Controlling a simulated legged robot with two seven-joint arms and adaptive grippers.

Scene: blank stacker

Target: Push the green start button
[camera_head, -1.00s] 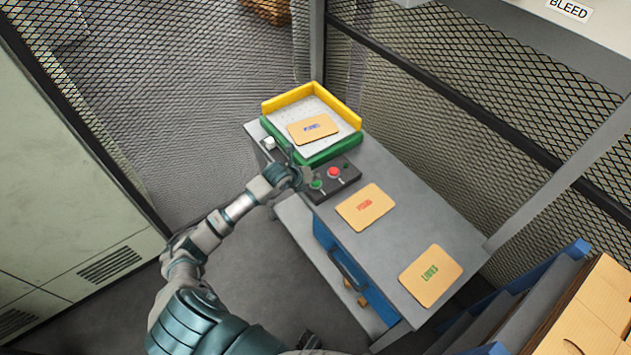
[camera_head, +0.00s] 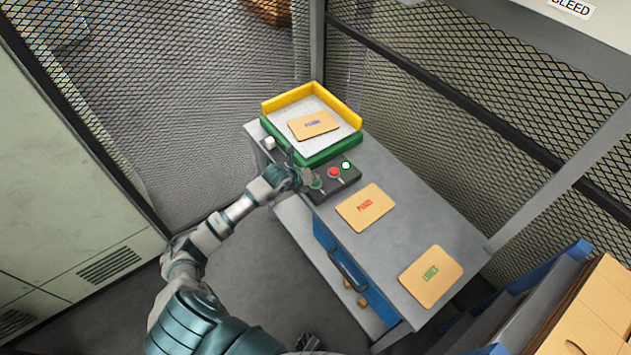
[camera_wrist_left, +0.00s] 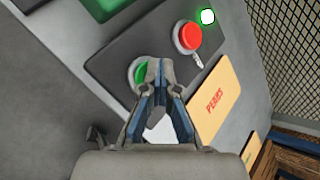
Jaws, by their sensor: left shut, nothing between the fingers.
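The green start button (camera_wrist_left: 142,76) sits in a pale ring on the dark control panel (camera_wrist_left: 110,60), in the left wrist view. A red button (camera_wrist_left: 188,36) and a lit whitish-green lamp (camera_wrist_left: 208,16) sit farther along the panel.
A green and yellow tray (camera_head: 355,120) holding a tan card (camera_head: 314,124) stands behind the panel. Two more tan cards, the Pears one (camera_head: 365,207) and another (camera_head: 431,276), lie on the table (camera_head: 400,180). Mesh fencing (camera_head: 480,70) stands behind.

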